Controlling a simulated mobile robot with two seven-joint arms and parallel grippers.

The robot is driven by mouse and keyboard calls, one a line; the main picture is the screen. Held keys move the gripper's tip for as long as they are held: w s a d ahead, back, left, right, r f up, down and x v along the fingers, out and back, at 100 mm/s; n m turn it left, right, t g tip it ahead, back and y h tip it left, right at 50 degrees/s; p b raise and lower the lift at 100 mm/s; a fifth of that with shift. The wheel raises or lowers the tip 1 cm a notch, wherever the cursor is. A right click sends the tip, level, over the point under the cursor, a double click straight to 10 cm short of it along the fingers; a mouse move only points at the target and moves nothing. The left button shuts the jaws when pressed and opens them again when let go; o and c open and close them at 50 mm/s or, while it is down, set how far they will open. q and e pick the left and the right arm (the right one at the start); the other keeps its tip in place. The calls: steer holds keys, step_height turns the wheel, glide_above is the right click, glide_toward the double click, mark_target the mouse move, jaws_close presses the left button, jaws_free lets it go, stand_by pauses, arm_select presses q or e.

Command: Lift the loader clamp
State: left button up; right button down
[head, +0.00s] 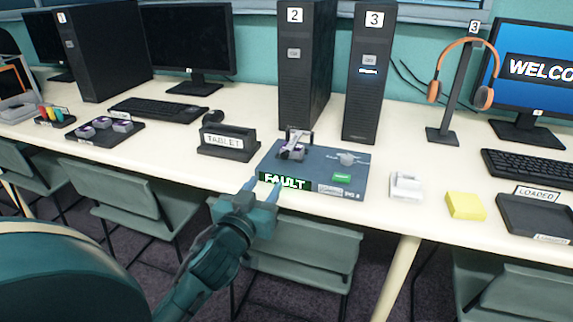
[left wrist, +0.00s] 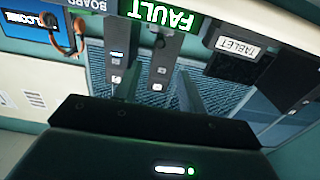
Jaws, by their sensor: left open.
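The loader board is a flat blue-grey panel (head: 325,166) on the desk, in the middle of the head view. The clamp (head: 296,143), a pale metal lever in a small frame, sits at its back left corner. A small grey and purple block shows beneath the clamp; whether the lever presses on it I cannot tell. A FAULT sign (head: 284,181) runs along the board's front left edge and shows upside down in the left wrist view (left wrist: 165,15). My left gripper (head: 262,190) is open and empty, just in front of the sign, apart from the clamp. My right gripper is out of view.
Computer towers 2 (head: 304,70) and 3 (head: 364,80) stand close behind the board. A TABLET stand (head: 228,145) is left of it. A white box (head: 406,186), a yellow block (head: 465,206) and a LOADED tray (head: 535,215) lie right. Chairs are below the desk edge.

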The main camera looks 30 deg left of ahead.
mark_target(284, 157)
arm_select(q)
steer(key=b+x, duration=0.1)
steer(key=x, duration=1.1)
steer(key=shift+c, duration=0.3)
jaws_close()
